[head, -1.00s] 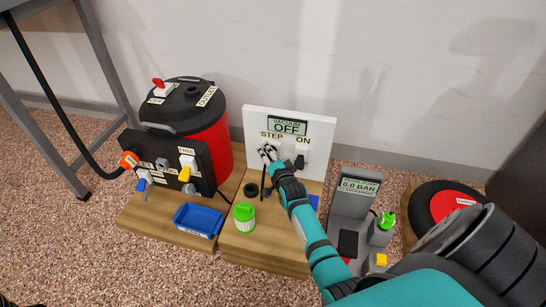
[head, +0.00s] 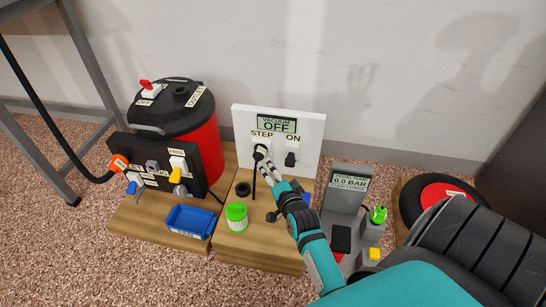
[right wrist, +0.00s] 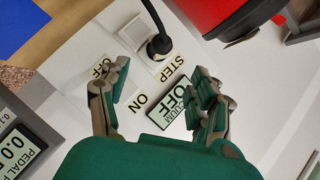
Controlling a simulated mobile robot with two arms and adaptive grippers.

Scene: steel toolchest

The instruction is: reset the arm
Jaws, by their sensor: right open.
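My right gripper (head: 264,172) is open and empty, just in front of a white upright panel (head: 310,125) with a display reading VACUUM OFF. A black plug with a cord (head: 260,153) sits at the panel's left socket, below the STEP label. It also shows in the right wrist view (right wrist: 158,46), where the fingers (right wrist: 163,92) are spread apart and clear of it. A black switch (head: 291,158) is below the ON label. My right arm comes in from the lower right. My left gripper is not in view.
A red and black canister (head: 205,145) and a black control box (head: 140,160) stand left. A blue tray (head: 188,220) and a green-lidded jar (head: 236,216) are on the wooden board. A grey pump stand (head: 345,195) reading 0.0 BAR is right. A wall is behind.

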